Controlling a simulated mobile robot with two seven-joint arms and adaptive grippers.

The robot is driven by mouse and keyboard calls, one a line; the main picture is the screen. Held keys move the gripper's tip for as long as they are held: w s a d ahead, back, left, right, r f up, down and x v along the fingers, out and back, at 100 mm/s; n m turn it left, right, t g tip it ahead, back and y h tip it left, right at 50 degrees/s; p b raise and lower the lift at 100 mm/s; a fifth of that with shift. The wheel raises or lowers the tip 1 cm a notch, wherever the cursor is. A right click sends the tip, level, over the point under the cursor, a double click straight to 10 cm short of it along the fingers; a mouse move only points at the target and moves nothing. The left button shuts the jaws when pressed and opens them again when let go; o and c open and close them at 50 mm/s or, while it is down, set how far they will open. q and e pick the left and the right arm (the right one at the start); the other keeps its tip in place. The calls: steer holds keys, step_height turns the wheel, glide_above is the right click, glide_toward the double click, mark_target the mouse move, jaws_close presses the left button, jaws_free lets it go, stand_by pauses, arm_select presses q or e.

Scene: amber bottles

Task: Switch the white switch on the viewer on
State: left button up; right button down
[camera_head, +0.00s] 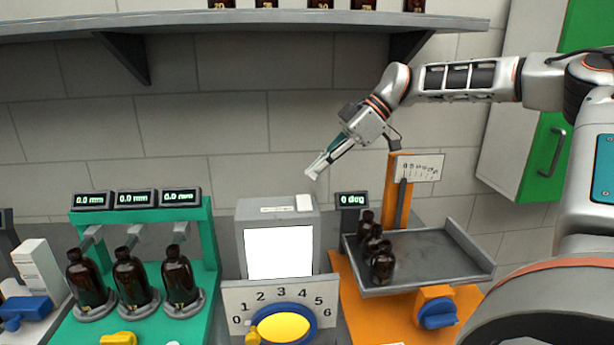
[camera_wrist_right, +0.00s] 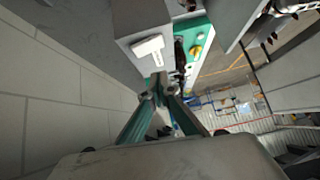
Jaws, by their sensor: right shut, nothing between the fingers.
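The viewer (camera_head: 240,240) is a grey box with a bright white front panel (camera_head: 278,252), standing at the middle of the bench. The white switch (camera_head: 304,202) is a small block on the right of its top, beside a pale label strip. In the wrist view the viewer's top (camera_wrist_right: 128,36) shows with a white piece (camera_wrist_right: 148,48) on it. My right gripper (camera_head: 314,172) is shut and empty, pointing down and left, a little above the switch and apart from it. Its closed fingertips (camera_wrist_right: 158,88) show in the wrist view. My left gripper is not in view.
A dial plate (camera_head: 233,302) with a yellow knob stands in front of the viewer. A green stand (camera_head: 210,240) with brown bottles is at left. A shelf (camera_head: 240,20) runs above.

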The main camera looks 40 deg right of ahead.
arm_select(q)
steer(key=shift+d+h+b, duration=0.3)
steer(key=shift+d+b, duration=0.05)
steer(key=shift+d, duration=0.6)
arm_select(e)
steer(key=s+v, duration=0.1)
steer(key=v, duration=0.7)
steer(key=shift+s, duration=0.3)
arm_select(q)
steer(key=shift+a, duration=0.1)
arm_select(e)
steer(key=shift+f, duration=0.15)
